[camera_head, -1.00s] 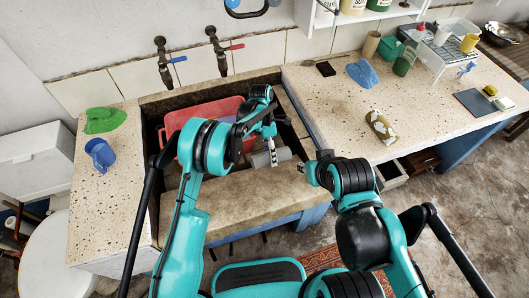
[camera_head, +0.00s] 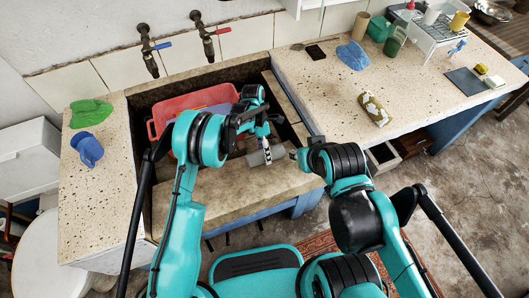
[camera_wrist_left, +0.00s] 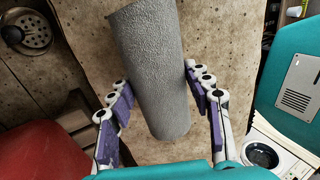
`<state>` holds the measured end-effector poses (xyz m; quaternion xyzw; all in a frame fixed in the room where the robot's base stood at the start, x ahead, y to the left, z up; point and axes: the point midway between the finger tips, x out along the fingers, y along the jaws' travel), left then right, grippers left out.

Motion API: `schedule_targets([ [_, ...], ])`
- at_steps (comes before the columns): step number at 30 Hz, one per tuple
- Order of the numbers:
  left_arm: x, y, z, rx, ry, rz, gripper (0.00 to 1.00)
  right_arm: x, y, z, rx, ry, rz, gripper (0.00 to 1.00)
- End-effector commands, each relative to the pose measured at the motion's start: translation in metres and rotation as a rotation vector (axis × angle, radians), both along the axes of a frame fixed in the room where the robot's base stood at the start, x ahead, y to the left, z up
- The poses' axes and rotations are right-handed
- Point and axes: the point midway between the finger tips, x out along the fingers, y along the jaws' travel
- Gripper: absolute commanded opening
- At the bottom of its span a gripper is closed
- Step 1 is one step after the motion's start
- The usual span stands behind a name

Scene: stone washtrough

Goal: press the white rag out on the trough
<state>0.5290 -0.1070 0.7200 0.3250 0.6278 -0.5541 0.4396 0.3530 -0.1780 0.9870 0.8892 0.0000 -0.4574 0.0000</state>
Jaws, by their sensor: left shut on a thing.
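The white rag (camera_head: 267,155) shows as a grey-white, rough-textured roll inside the stone trough (camera_head: 240,192), near its front ledge. In the left wrist view the roll (camera_wrist_left: 158,70) lies between the two purple-padded fingers of my left gripper (camera_wrist_left: 158,95), which is shut on it. In the head view my left gripper (camera_head: 262,145) reaches down to it from above. My right gripper (camera_head: 297,156) is just right of the roll, by the trough's right edge. Its fingers are too small to tell whether they are open or touch the rag.
A red basin (camera_head: 165,108) with something purple in it sits in the trough, left of my left gripper. Two taps (camera_head: 150,50) stand behind. A patterned roll (camera_head: 374,109) lies on the right counter.

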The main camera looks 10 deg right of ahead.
Motion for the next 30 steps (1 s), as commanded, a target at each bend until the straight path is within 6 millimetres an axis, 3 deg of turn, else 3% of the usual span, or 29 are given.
schedule_targets([
  [30, -0.006, -0.001, -0.014, 0.000, 0.000, 0.000, 0.15, 0.000, 0.000, -0.012, 0.000, 0.000, 0.000, 0.32],
])
